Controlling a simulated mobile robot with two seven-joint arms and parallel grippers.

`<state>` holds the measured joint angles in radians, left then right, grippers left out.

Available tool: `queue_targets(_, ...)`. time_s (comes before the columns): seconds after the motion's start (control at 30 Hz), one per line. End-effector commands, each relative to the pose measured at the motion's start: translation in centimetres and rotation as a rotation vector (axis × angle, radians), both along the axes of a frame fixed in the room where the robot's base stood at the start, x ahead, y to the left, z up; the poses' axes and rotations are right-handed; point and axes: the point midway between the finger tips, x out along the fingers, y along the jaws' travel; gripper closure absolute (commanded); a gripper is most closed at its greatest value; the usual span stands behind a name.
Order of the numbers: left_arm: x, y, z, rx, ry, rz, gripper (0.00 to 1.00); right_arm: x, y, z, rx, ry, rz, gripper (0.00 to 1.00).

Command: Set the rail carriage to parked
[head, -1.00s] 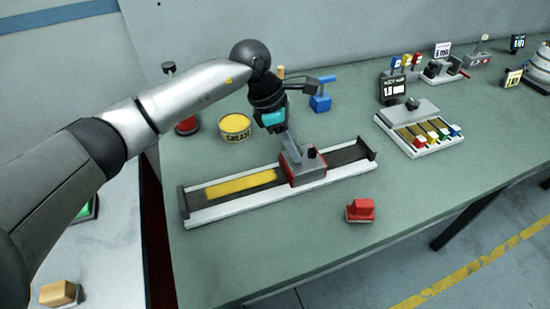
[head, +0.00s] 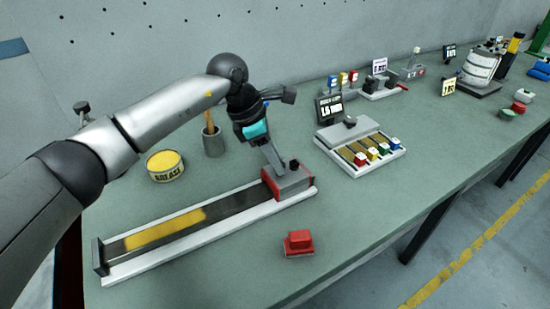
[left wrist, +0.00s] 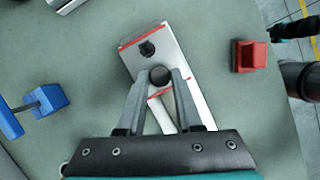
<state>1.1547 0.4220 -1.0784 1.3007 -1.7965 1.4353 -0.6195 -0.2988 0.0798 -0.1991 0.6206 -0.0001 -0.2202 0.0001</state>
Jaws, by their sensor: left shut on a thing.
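The rail (head: 210,240) is a long dark track with white edges on the green bench, with a yellow zone (head: 165,228) toward its left end. The grey and red carriage (head: 289,183) sits at the rail's right end, well apart from the yellow zone. My left gripper (head: 279,168) reaches down onto the carriage. In the left wrist view, its fingers (left wrist: 160,82) are shut around a round dark post on top of the carriage (left wrist: 143,62). The right end stop is hidden. My right gripper is not in the head view.
A red block (head: 298,243) lies in front of the rail. A yellow grease tin (head: 165,166) and a grey cup (head: 213,143) stand behind it. A tray with coloured blocks (head: 362,150) is to the right. The bench between rail and tray is clear.

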Motion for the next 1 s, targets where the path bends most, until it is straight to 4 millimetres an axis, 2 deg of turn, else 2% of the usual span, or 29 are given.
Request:
queue_targets(0.07, 0.2, -0.4, 0.3, -0.011, -0.012, -0.002, 1.0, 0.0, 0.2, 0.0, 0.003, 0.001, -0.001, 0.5)
queue_targets(0.1, 0.2, -0.4, 0.3, -0.011, -0.012, -0.002, 0.64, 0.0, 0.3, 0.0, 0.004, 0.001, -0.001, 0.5)
queue_targets(0.33, 0.1, -0.3, 0.2, -0.008, -0.008, -0.002, 0.38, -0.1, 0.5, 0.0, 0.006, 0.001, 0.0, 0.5)
queue_targets(0.67, 0.1, 0.0, 0.4, -0.005, -0.007, -0.001, 0.36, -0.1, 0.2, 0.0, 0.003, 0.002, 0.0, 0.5)
queue_targets(0.87, -0.1, 1.1, 3.2, -0.005, -0.011, -0.001, 0.36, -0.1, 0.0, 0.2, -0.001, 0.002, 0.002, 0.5)
queue_targets(1.0, -0.3, 2.4, 6.4, -0.005, -0.012, 0.0, 0.36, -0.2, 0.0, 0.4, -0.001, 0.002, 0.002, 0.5)
